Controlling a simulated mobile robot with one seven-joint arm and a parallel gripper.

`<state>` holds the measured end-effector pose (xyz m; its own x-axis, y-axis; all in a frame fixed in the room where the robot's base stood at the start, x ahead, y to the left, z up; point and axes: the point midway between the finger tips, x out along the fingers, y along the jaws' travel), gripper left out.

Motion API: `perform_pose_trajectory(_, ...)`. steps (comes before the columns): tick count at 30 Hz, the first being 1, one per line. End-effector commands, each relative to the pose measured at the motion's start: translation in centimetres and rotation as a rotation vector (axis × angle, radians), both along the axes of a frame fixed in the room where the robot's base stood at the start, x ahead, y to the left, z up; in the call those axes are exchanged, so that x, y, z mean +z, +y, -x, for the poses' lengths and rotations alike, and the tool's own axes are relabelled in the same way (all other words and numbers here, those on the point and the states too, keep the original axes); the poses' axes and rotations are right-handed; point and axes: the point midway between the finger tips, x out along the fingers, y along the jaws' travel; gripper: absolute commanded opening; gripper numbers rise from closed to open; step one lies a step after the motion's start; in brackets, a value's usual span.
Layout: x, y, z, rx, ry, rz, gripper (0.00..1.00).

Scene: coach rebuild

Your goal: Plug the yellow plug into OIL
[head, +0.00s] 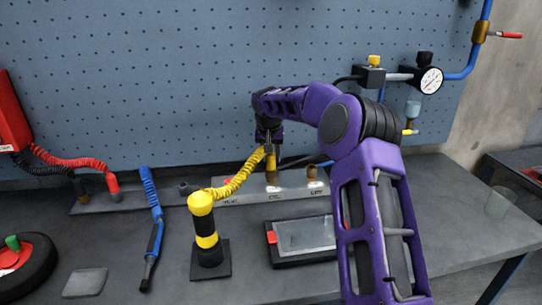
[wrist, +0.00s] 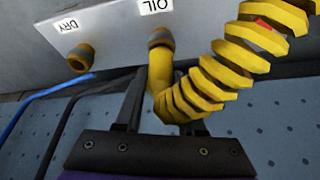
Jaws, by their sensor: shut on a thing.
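The yellow plug (wrist: 158,82) with its ribbed hose (wrist: 228,72) is between the fingers of my gripper (wrist: 160,98), which is shut on it. In the head view my gripper (head: 268,142) points down and the plug (head: 270,162) stands roughly upright above the panel. The plug's end meets the brown collar of the OIL socket (wrist: 161,39) in the wrist view; how deep it sits cannot be told. The OIL label (wrist: 156,5) is beside that socket. The DRY socket (wrist: 81,57) is empty. The hose partly hides one finger.
The hose runs to a yellow-and-black post (head: 203,225) on the bench. A blue coiled cord (head: 152,195), a grey screen in a black tray (head: 305,234) and a gauge (head: 431,80) are around. The pegboard (head: 150,80) rises behind.

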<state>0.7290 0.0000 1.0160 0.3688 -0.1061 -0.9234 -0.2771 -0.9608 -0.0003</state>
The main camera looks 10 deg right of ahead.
Motion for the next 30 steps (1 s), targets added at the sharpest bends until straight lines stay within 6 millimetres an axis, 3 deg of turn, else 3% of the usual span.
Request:
perform_pose_trajectory(9, -0.1, 0.0, 0.0, 0.000, -0.003, 0.000, 0.00)
perform_pose_trajectory(10, -0.1, 0.0, -0.1, 0.000, -0.003, 0.000, 0.42)
perform_pose_trajectory(15, -0.2, 0.0, 0.0, 0.000, -0.002, 0.000, 0.73)
perform_pose_trajectory(25, -0.1, 0.0, 0.1, 0.000, 0.000, 0.000, 0.74)
perform_pose_trajectory(30, 1.7, 0.2, 0.7, 0.000, -0.003, 0.001, 0.74)
